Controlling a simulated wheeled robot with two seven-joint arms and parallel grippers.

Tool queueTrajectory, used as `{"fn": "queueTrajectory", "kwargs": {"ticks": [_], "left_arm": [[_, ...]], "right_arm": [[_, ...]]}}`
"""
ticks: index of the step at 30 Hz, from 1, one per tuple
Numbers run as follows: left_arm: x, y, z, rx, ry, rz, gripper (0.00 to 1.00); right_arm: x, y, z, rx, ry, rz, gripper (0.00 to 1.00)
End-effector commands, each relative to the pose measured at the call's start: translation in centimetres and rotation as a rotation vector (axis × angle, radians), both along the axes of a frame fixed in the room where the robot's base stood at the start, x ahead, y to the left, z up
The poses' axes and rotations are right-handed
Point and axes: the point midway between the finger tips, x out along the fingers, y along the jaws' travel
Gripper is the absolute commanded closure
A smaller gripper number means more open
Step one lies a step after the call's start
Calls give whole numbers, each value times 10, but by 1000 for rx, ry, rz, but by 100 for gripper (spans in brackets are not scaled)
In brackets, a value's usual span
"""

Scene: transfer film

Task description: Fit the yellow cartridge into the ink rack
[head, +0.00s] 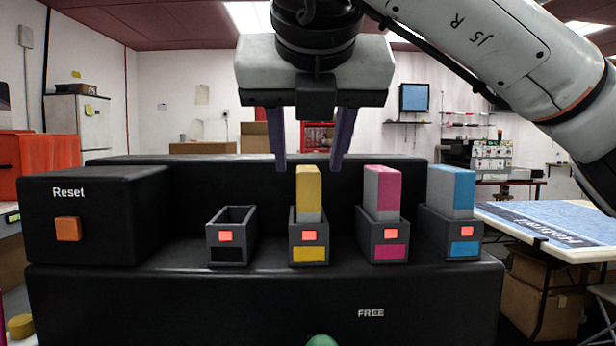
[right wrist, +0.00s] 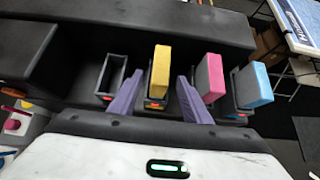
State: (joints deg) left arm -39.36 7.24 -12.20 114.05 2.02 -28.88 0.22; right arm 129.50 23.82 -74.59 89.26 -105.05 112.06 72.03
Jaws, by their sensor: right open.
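The yellow cartridge (head: 308,195), yellow on top and grey below, stands upright in the yellow-labelled slot of the black ink rack (head: 270,290). It also shows in the right wrist view (right wrist: 161,68). My right gripper (head: 309,168) is open and empty, its purple fingers pointing down above the cartridge. The fingers look apart from it on both sides; the right wrist view shows the gripper (right wrist: 155,95) too. The black-labelled slot (head: 231,238) is empty. The magenta cartridge (head: 382,193) and the cyan cartridge (head: 451,192) stand in their slots. My left gripper is out of view.
A black box marked Reset with an orange button (head: 67,229) stands at the rack's left end. A table with a blue sheet (head: 560,222) is at the right. The rack's black back wall (head: 190,200) rises behind the slots.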

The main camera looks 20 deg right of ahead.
Motion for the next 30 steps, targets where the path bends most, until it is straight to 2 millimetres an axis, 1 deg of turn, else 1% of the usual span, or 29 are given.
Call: {"fn": "queueTrajectory", "kwargs": {"ticks": [1, 3, 9, 24, 26, 28, 29, 30], "left_arm": [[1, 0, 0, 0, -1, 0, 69], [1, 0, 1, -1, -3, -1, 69], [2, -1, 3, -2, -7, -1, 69], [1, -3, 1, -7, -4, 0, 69], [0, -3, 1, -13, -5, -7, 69], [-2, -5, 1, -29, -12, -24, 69], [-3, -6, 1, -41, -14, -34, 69], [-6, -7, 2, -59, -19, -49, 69]], "right_arm": [[-7, 2, 7, 1, -4, 1, 56], [-16, 4, 15, 0, -3, -1, 56], [-29, 8, 26, 0, -1, 0, 56], [-30, 9, 26, 5, 6, 7, 56], [-29, 12, 23, 24, 33, 43, 56], [-27, 21, 16, 82, 94, 144, 56], [-27, 28, 14, 120, 128, 210, 56], [-28, 38, 12, 189, 174, 319, 56]]}}
